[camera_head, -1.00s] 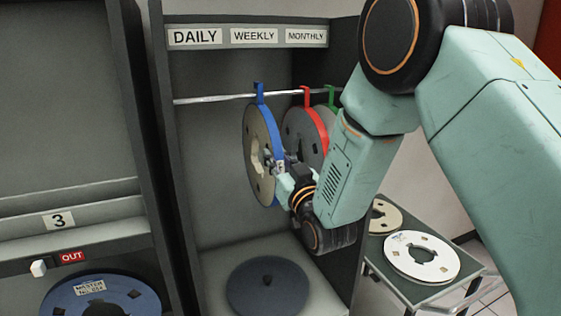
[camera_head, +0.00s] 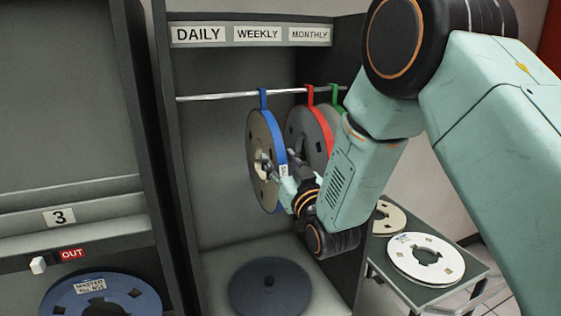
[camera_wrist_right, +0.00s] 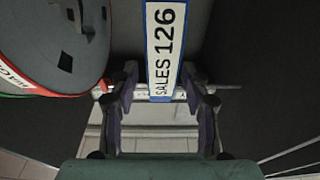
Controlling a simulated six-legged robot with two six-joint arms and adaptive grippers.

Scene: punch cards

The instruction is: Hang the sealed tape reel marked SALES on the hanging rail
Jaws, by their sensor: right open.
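The SALES reel (camera_head: 263,150), grey with a blue rim, hangs upright by its blue hook (camera_head: 263,98) on the white rail (camera_head: 215,97), at the left of the hung reels. Its rim label (camera_wrist_right: 165,45) reads SALES 126 in the right wrist view. My right gripper (camera_head: 277,168) is open at the reel's near lower edge. In the wrist view the right gripper (camera_wrist_right: 160,100) has a finger on each side of the blue rim, with a gap visible at the left finger. My left gripper is not in view.
Hung reels with a red rim (camera_head: 326,135) and a green hook (camera_head: 334,92) are close to the right. A dark disc (camera_head: 270,287) lies on the cabinet floor. A blue reel (camera_head: 110,303) lies at lower left. A cart (camera_head: 445,298) with pale reels stands right.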

